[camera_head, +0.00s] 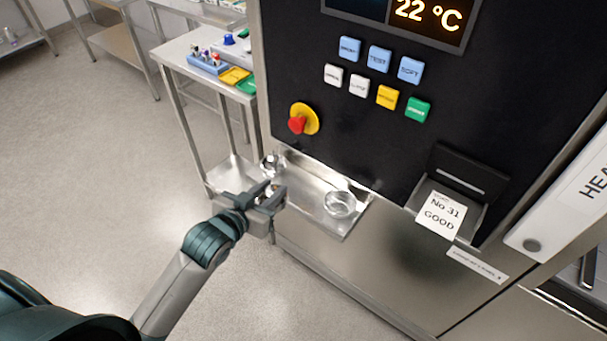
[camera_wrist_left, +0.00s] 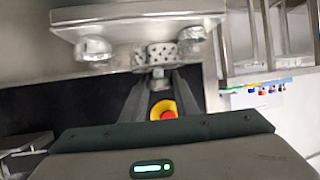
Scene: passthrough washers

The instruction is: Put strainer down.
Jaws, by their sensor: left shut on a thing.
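My left gripper (camera_head: 268,192) is at the front edge of the steel shelf (camera_head: 312,208) on the machine. It is shut on the strainer (camera_wrist_left: 160,54), a small metal piece with dark holes, seen between the fingertips in the left wrist view. In the head view the fingers mostly hide the strainer. I cannot tell whether it touches the shelf. A shiny round cup (camera_head: 272,163) sits at the shelf's left end, just behind the gripper. My right gripper is not in view.
The machine's dark front panel carries a red and yellow stop knob (camera_head: 299,121) and several buttons above the shelf. A card reading "No 31 GOOD" (camera_head: 440,213) sits in a slot at the right. A steel side table (camera_head: 178,53) with coloured trays stands at the left.

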